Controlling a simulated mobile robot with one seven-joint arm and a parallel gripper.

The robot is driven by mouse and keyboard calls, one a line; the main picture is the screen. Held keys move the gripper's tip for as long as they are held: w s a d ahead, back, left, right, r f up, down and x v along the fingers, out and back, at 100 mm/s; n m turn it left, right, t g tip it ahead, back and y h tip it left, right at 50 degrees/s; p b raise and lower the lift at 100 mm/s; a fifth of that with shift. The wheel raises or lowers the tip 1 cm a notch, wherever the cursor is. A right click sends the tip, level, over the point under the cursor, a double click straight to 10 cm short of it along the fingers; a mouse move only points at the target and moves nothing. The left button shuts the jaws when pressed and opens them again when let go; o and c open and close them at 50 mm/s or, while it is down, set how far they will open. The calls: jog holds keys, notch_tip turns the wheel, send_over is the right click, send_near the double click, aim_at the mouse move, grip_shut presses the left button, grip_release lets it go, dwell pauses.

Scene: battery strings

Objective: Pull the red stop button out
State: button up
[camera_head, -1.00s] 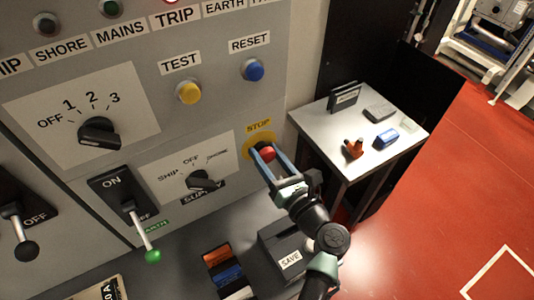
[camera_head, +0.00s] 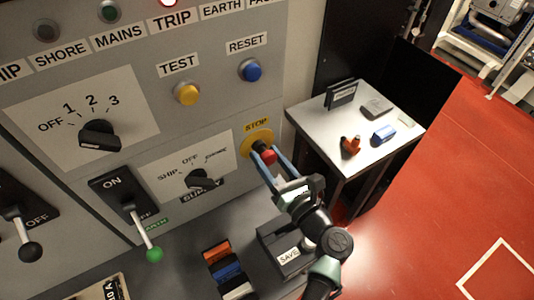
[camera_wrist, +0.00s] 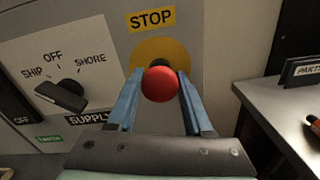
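The red stop button (camera_head: 268,156) sits on a yellow disc (camera_head: 250,138) under the STOP label on the grey panel. In the wrist view the round red head (camera_wrist: 160,85) stands off the panel, with a dark collar showing behind it. My gripper (camera_head: 266,153) has its two blue fingers on either side of the head, tips near the disc. In the wrist view my gripper (camera_wrist: 160,80) has its fingertips close against both sides of the head, their gap about the head's width. It appears shut on it; the exact contact is hard to see.
A black SUPPLY knob (camera_head: 199,178) and a green-tipped lever (camera_head: 154,254) are left of the button. A SAVE-labelled dark box (camera_head: 268,240) stands below. A small table (camera_head: 352,165) with several objects stands at the right. Red floor beyond is open.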

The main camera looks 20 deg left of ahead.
jog(key=o, duration=0.4)
jog(key=shift+s+d, duration=0.15)
jog(key=shift+o, duration=0.2)
jog(key=b+v, duration=0.1)
jog(key=v, duration=1.2)
jog(key=shift+b, duration=0.4)
